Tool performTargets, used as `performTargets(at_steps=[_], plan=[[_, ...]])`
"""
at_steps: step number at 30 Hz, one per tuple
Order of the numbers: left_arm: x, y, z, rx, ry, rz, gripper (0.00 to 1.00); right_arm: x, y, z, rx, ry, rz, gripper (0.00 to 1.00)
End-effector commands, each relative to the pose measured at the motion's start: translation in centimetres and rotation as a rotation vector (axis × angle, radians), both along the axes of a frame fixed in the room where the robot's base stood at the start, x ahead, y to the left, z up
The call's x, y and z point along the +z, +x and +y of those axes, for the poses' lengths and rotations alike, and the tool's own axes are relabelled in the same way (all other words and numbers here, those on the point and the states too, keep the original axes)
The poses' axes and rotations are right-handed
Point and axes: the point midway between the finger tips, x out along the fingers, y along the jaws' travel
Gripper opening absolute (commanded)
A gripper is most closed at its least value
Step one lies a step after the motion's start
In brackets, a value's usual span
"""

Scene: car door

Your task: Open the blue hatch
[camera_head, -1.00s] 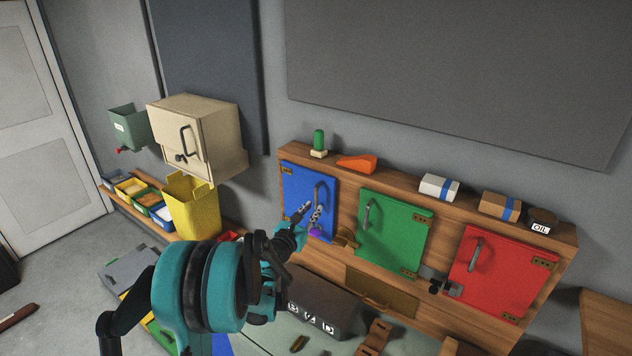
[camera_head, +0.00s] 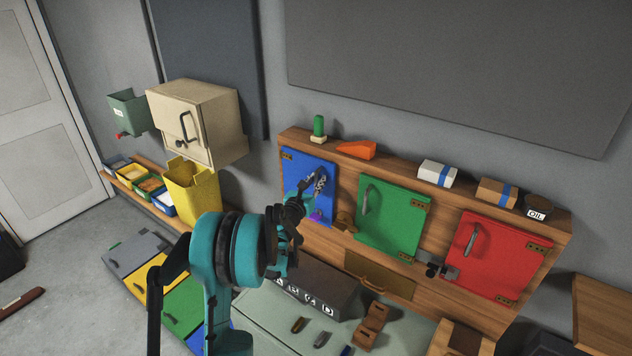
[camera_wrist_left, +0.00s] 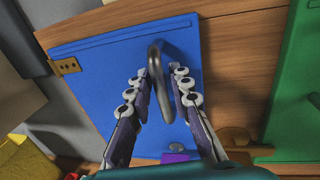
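The blue hatch (camera_head: 304,161) is the leftmost door on the wooden cabinet and looks shut. It fills the middle of the left wrist view (camera_wrist_left: 105,70), with a brass hinge (camera_wrist_left: 66,66) at its left edge. Its dark curved handle (camera_wrist_left: 158,75) is on the right side of the door. My left gripper (camera_wrist_left: 161,73) is open, with one finger on each side of the handle; I cannot tell whether either touches it. In the head view the left gripper (camera_head: 320,181) hides most of the handle. A purple piece (camera_wrist_left: 175,157) shows at the hatch's lower edge. My right gripper is not seen.
A wooden turn latch (camera_head: 345,220) sits between the blue hatch and the green door (camera_head: 390,225). A red door (camera_head: 497,260) is further right. A dark box (camera_head: 322,287) stands below on the bench. Several small objects rest on the cabinet top. A yellow bin (camera_head: 190,190) is at left.

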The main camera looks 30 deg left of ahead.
Motion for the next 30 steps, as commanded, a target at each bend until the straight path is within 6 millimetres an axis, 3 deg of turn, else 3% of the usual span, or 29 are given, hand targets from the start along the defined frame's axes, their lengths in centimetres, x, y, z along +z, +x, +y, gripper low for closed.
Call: performTargets(at_steps=[1,3,17,23,30], plan=[[0.0,0.0,0.0,0.000,0.000,0.000,0.12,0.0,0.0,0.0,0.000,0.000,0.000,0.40],[0.0,0.0,0.0,0.000,0.000,0.000,0.00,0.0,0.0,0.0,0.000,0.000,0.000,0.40],[0.0,-0.4,0.2,-0.015,0.000,0.000,0.00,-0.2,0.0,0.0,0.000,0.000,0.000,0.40],[-0.2,-1.7,0.9,-0.091,0.000,0.000,0.00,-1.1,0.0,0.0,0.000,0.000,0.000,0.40],[-0.3,-4.7,2.7,-0.273,0.000,0.000,0.00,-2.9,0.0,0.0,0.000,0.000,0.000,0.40]])
